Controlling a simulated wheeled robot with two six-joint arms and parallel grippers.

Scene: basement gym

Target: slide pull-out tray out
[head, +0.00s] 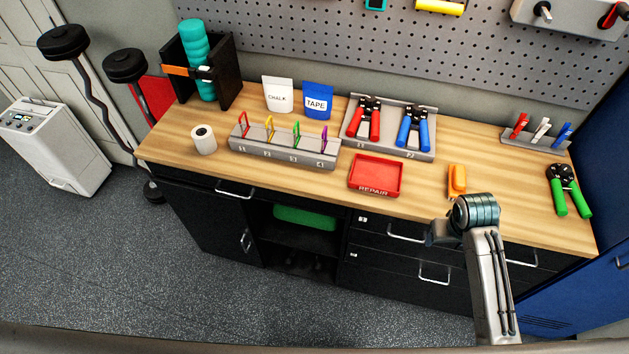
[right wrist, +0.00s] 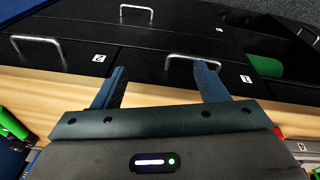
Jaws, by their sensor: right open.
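The black cabinet under the wooden bench has drawer fronts with silver bar handles. I cannot tell for sure which one is the pull-out tray. The upper middle drawer's handle (head: 405,236) also shows in the right wrist view (right wrist: 180,58). That drawer looks shut. My right gripper (head: 430,236) is at the bench's front edge, close to this handle. In the right wrist view its two blue fingers (right wrist: 160,82) are apart with nothing between them. One finger overlaps the handle in the picture; contact cannot be told. My left gripper is not in view.
A lower drawer handle (head: 433,277) is below. An open shelf holds a green item (head: 304,217). On the bench are a red repair tray (head: 375,180), an orange object (head: 457,180) and green-handled pliers (head: 570,190). A blue cabinet (head: 585,285) stands at right. The floor in front is clear.

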